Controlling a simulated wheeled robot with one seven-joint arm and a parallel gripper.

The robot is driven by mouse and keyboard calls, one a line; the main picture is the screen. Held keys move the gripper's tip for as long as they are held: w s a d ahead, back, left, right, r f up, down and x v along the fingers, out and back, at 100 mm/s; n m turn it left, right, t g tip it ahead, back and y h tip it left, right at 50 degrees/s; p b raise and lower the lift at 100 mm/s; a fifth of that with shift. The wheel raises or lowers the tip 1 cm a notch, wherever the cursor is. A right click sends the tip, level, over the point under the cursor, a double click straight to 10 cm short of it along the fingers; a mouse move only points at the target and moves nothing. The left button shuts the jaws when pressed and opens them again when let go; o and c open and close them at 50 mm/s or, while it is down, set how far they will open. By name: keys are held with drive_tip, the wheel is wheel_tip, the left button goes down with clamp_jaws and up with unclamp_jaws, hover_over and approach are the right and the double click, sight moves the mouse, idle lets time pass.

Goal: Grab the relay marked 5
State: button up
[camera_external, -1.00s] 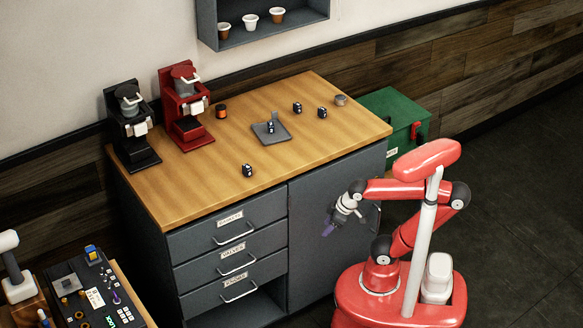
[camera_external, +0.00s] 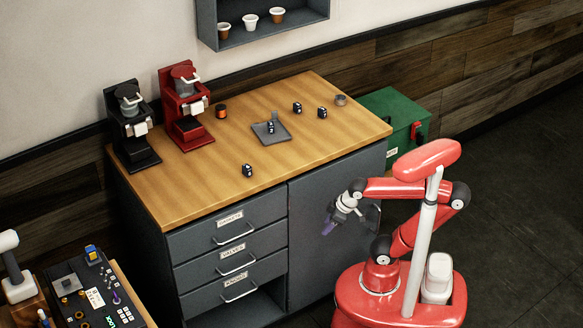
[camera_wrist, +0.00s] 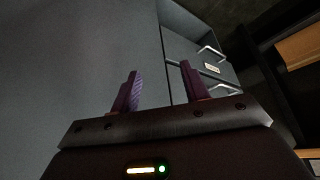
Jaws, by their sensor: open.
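Several small black relays with white markings are on the wooden counter (camera_external: 203,183). One relay (camera_external: 247,170) lies near the front edge, and one relay (camera_external: 270,128) is on a grey tray (camera_external: 283,136). Two more, a relay (camera_external: 297,107) and another relay (camera_external: 322,112), stand toward the right. Their numbers are too small to read, so I cannot tell which is marked 5. My gripper (camera_external: 331,222) is in front of the cabinet door, below the counter top. In the wrist view its purple fingers (camera_wrist: 158,88) are apart with nothing between them.
A black brewer (camera_external: 130,125) and a red brewer (camera_external: 186,105) stand at the back left. The cabinet drawers (camera_external: 230,250) are shut. A green box (camera_external: 395,115) stands right of the counter, and a tool panel (camera_external: 90,290) is at lower left.

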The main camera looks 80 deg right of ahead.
wheel_tip(320, 180, up, 37)
drive_tip(key=m+g+h+p, duration=0.1)
drive_tip(key=m+h+p, duration=0.3)
drive_tip(key=m, duration=0.5)
hover_over(298, 104)
drive_tip(key=s+a, duration=0.2)
drive_tip(key=s, duration=0.1)
drive_tip(key=shift+h, duration=0.3)
drive_tip(key=shift+w+a+f+b, duration=0.1)
drive_tip(key=shift+f+b, duration=0.1)
drive_tip(key=shift+f, duration=1.15)
drive_tip(key=shift+a+f+b, duration=0.1)
drive_tip(key=shift+f+b, duration=0.05)
drive_tip(key=shift+f, duration=1.15)
drive_tip(key=b+x, duration=0.2)
drive_tip(key=x, duration=0.5)
drive_tip(key=shift+w+a+f, duration=0.15)
drive_tip(key=shift+w+f, duration=0.05)
drive_tip(key=shift+f, duration=0.05)
clamp_jaws()
drive_tip(key=shift+r, duration=0.15)
